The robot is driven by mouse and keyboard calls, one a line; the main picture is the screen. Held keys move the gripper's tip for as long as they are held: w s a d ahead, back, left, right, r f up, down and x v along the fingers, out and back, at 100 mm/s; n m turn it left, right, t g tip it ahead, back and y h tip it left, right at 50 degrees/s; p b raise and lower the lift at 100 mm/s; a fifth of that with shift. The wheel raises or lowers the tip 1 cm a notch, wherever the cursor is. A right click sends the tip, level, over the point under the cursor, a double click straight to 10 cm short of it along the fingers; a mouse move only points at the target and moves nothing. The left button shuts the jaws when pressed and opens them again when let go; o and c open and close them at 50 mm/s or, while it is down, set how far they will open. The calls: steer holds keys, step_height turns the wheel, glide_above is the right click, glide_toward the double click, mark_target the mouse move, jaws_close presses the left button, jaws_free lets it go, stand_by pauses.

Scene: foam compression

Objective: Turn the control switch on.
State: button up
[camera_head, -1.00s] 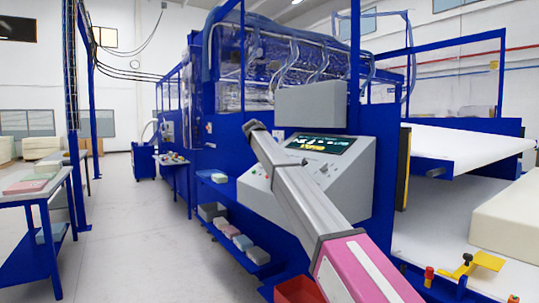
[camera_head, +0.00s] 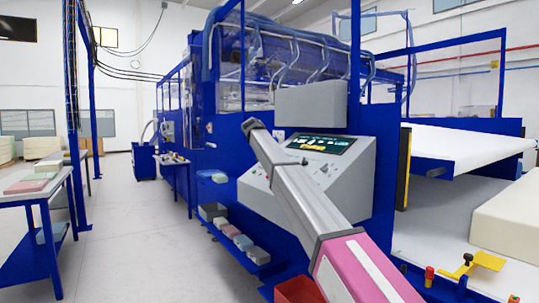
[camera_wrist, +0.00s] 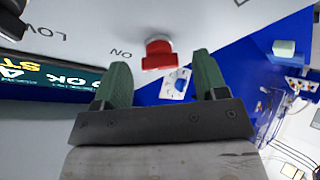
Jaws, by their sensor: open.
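The red control switch (camera_wrist: 158,55) stands out from the pale console panel in the wrist view, beside upside-down lettering that seems to read ON. My gripper (camera_wrist: 161,64) is open, with its two green fingers on either side of the switch in the picture. Gaps show between the switch and both fingers, and I see no contact. How far the fingertips are from the panel I cannot tell. In the head view the grey console (camera_head: 348,172) is partly covered by my arm, and my gripper and the switch cannot be made out there.
A lit display (camera_head: 322,144) is on the console, and it shows at the left of the wrist view (camera_wrist: 55,83). A blue shelf with several small blocks (camera_head: 242,241) is below left. A white conveyor (camera_head: 465,140) and a foam block (camera_head: 510,217) are at the right. The left aisle is clear.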

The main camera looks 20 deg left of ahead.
steer(key=v, duration=0.9)
steer(key=shift+s+r, duration=0.2)
steer(key=shift+s, duration=0.15)
